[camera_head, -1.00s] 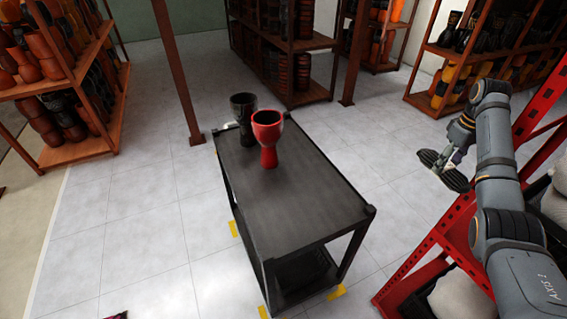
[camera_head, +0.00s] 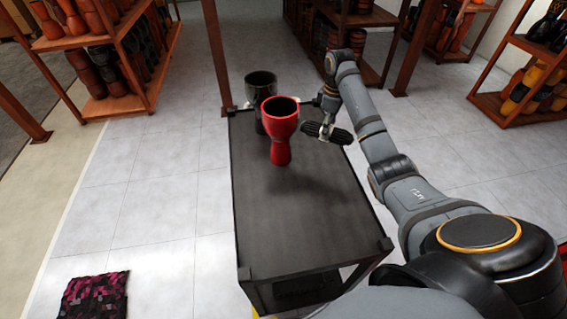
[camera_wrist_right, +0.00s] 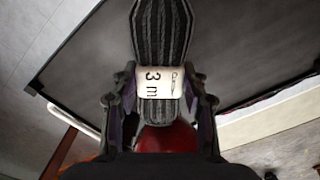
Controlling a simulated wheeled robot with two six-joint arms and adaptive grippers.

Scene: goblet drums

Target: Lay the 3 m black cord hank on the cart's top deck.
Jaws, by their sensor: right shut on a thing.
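The 3 m black cord hank (camera_head: 338,135) is a dark bundle with a white band. The band reads "3 m" in the right wrist view (camera_wrist_right: 160,82). My right gripper (camera_head: 325,128) is shut on the hank around its band. It holds the hank near the right edge of the cart's top deck (camera_head: 300,220), seemingly above it. The deck is flat and dark. My left gripper is not in view.
A red goblet drum (camera_head: 281,135) stands on the deck, left of the hank and close to it. A black goblet drum (camera_head: 258,90) stands behind it. The deck's front half is bare. A patterned dark-pink mat (camera_head: 94,296) lies on the floor at lower left.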

